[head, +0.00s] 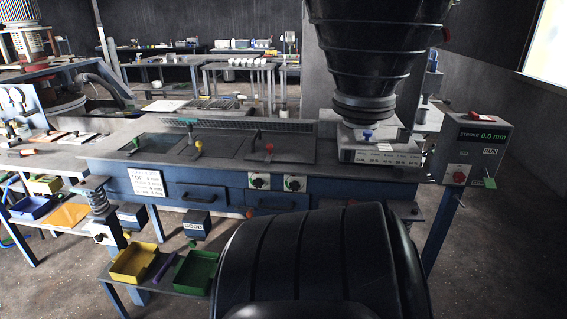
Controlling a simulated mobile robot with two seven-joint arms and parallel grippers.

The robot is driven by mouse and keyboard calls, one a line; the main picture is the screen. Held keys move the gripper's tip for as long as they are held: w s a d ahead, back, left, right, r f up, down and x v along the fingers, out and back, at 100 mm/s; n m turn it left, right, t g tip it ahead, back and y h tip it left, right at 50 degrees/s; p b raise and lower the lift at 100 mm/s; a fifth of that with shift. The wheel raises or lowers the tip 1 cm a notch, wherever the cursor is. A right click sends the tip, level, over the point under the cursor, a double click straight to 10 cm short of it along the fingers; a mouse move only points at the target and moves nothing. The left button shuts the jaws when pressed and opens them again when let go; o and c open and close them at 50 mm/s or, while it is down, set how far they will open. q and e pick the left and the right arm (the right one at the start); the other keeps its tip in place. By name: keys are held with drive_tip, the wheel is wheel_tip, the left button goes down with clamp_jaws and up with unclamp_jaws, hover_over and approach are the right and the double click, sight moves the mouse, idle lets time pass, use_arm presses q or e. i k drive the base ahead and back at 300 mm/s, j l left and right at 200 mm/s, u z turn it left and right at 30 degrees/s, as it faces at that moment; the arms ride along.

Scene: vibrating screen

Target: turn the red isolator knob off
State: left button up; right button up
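A grey control box (474,150) stands at the right end of the machine, with a green display reading "STROKE 0.0 mm". A small red knob (459,177) is on its lower front; its turned position is too small to read. A label reading "RUN" is on the same face, to the right of the knob. Two more small rotary knobs, a left one (259,182) and a right one (294,184), sit on light plates on the blue machine front. Neither of my grippers can be made out, and nothing visibly touches the red knob.
A large black ribbed body (315,262) fills the bottom middle and hides part of the machine front. A black ribbed cone (365,50) hangs above the deck's right side. Yellow (134,264) and green (196,272) bins stand low at left. Floor right of the control box is clear.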

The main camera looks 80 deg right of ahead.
sight(459, 177)
drive_tip(key=z, duration=3.2)
drive_tip(key=i+z, duration=0.5)
drive_tip(key=z, duration=0.2)
